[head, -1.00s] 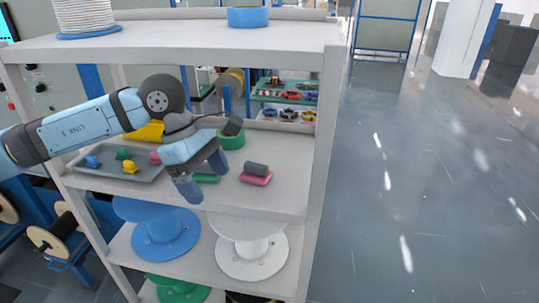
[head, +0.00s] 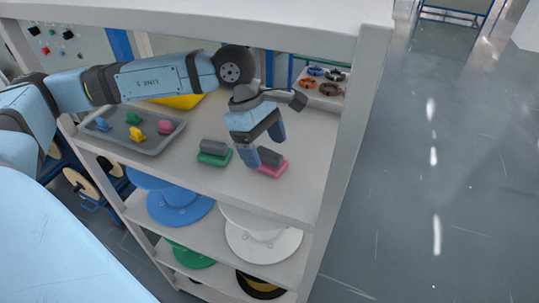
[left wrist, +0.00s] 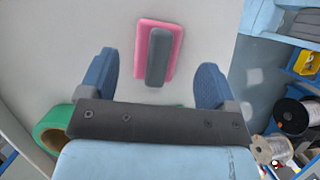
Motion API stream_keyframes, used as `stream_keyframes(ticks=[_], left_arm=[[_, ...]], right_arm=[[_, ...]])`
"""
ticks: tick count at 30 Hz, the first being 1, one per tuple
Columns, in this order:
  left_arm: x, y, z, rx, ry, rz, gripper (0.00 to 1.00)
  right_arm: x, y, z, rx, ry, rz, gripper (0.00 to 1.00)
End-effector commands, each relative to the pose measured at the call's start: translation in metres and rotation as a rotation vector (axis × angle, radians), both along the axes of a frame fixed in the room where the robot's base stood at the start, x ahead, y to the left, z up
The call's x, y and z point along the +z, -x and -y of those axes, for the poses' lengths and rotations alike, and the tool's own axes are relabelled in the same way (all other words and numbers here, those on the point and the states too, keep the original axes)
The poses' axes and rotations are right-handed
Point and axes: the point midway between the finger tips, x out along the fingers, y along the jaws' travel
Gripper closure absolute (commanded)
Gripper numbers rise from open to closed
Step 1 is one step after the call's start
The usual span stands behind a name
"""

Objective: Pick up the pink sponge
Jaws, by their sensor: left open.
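The pink sponge (head: 273,169) lies on the shelf, a flat pink pad with a dark grey block on top. It also shows in the left wrist view (left wrist: 142,50), above centre, with its long side running up the picture. My left gripper (head: 265,145) is open and empty over the sponge, partly hiding it in the head view. In the left wrist view the two blue fingers (left wrist: 156,85) stand apart, one on each side of the sponge's near end, with clear gaps. My right gripper is not in view.
A green sponge (head: 214,158) with a grey top lies left of the pink one. A grey tray (head: 152,147) with small coloured pieces is farther left. A shelf post (head: 350,110) rises at right. A green tape roll (left wrist: 52,128) is near the gripper.

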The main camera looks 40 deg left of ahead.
Motion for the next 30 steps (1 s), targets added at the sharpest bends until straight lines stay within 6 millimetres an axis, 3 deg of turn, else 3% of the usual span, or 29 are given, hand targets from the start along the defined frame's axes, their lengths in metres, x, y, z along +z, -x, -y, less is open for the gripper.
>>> stream_keyframes(ticks=[6, 13, 14, 21, 30], left_arm=[[-0.023, 0.000, 0.009, -0.002, 0.002, -0.001, 0.17], [-0.026, 0.000, 0.010, -0.002, 0.001, 0.001, 0.17], [-0.026, 0.000, 0.010, -0.002, 0.001, 0.001, 0.19], [-0.026, 0.000, 0.010, -0.002, 0.001, 0.001, 0.70], [-0.025, 0.000, 0.010, -0.002, 0.001, 0.001, 0.71]], right_arm=[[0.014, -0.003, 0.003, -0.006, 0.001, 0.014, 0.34], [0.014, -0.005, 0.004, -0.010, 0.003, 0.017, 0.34], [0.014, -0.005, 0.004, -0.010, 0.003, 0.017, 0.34], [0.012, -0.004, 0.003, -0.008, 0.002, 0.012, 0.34], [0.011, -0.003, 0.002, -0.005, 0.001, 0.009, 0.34]])
